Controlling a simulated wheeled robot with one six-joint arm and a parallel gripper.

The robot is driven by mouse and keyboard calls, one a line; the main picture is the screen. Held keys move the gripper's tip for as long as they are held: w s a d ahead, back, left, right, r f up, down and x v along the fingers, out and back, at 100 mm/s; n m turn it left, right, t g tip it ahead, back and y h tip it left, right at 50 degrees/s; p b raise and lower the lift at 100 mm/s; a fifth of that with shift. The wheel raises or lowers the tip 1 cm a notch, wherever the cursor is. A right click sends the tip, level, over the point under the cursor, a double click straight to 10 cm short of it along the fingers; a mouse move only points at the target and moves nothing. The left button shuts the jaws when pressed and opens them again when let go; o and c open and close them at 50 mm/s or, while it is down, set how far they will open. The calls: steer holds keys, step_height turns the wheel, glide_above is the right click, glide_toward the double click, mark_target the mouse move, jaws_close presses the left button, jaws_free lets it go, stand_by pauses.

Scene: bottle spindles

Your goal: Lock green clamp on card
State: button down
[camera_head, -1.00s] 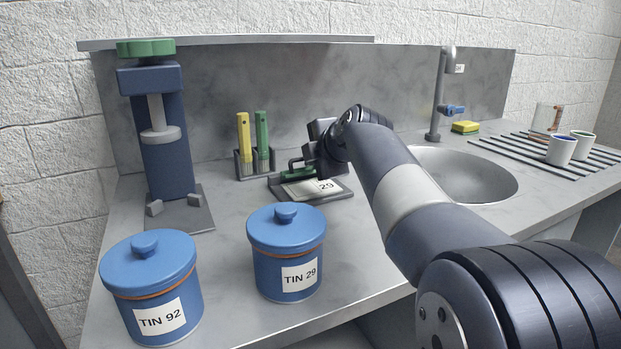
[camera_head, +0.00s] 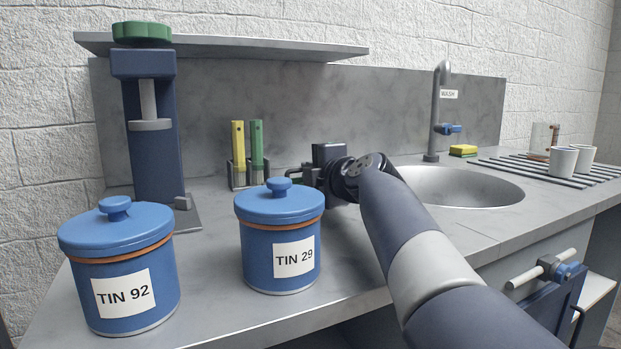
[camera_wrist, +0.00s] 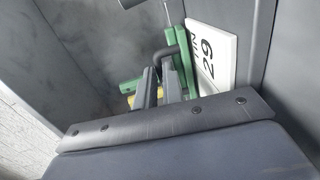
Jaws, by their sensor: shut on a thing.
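The green clamp (camera_wrist: 190,82) lies along the edge of the white card (camera_wrist: 212,52) marked TIN 29 in the wrist view. A dark bent handle rises from the clamp. My gripper (camera_wrist: 158,82) is shut on this handle, its fingers beside the green part. In the head view my gripper (camera_head: 312,176) is low over the counter behind the tin marked TIN 29 (camera_head: 262,255). That tin and my arm hide the card there. I cannot tell whether the clamp presses on the card.
Another blue tin (camera_head: 160,290), TIN 92, stands at the front left. A blue press with a green knob (camera_head: 142,32) stands behind it. A holder with yellow and green strips (camera_head: 257,145) is near the back wall. The sink (camera_head: 470,188) is to the right.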

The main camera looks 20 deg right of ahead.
stand_by(0.5)
steer(key=c, duration=1.8)
jaws_free()
steer(key=shift+s, duration=0.1)
steer(key=v, duration=1)
steer(key=shift+s+d, duration=0.1)
steer(key=shift+s, duration=0.25)
steer(key=x, duration=1.1)
steer(key=shift+r, duration=0.15)
